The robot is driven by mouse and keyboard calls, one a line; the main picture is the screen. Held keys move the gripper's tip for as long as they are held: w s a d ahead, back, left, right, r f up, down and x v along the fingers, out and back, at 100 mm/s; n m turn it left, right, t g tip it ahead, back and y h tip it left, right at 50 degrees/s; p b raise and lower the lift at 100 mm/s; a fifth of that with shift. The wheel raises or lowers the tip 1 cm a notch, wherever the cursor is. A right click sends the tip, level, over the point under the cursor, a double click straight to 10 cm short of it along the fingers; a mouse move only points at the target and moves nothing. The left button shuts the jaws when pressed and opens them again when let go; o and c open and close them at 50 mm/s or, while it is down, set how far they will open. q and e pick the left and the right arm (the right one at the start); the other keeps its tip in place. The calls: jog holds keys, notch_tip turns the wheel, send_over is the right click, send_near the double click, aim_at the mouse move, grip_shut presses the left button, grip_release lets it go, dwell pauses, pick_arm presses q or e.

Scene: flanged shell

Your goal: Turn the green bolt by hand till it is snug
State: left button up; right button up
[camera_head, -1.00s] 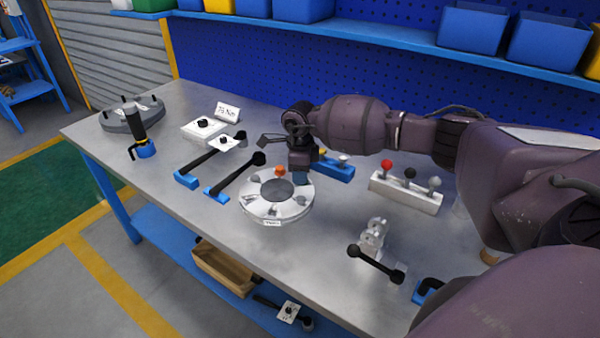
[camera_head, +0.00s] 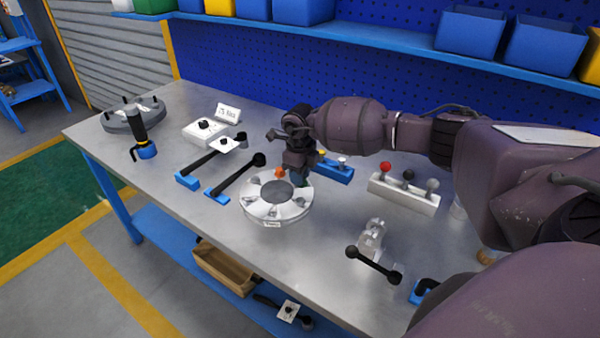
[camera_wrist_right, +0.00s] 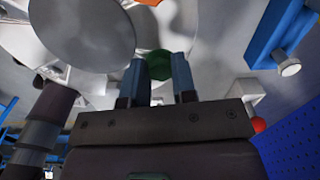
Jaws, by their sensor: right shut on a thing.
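The round flanged shell (camera_head: 262,217) lies on the bench, light grey with a darker round centre and bolts around its rim. My right gripper (camera_head: 300,182) is over the shell's back right rim, pointing down. In the right wrist view, its two blue fingers (camera_wrist_right: 159,75) are shut on the green bolt (camera_wrist_right: 158,61), one on each side. The bolt's green head shows between the fingertips at the shell's rim; its lower part is hidden. An orange bolt (camera_head: 280,172) stands on the rim left of the gripper. My left gripper is not in view.
A blue holder (camera_head: 335,172) stands close behind the gripper. A white block with red, black and grey knobs (camera_head: 405,195) is to the right. Black-handled tools (camera_head: 235,178) lie to the left. A grey bracket (camera_head: 371,238) stands front right. Bench front of the shell is bare.

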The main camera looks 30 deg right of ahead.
jog(key=m, duration=0.1)
jog(key=m+p, duration=0.1)
jog(key=m, duration=0.1)
jog(key=shift+d+r, duration=0.1)
jog(key=shift+r, duration=0.1)
jog(key=m+p, duration=0.1)
jog(key=m, duration=0.2)
jog(key=shift+w+d+m, duration=0.1)
jog(key=shift+m, duration=0.2)
jog(key=m+p, duration=0.2)
jog(key=m, duration=0.2)
jog(key=shift+d+m+p, duration=0.15)
jog(key=shift+m+p, duration=0.15)
jog(key=shift+m, duration=0.1)
jog(key=shift+m+p, duration=0.3)
jog(key=shift+m, duration=0.5)
jog(key=o, duration=0.9)
jog(key=shift+f, duration=0.1)
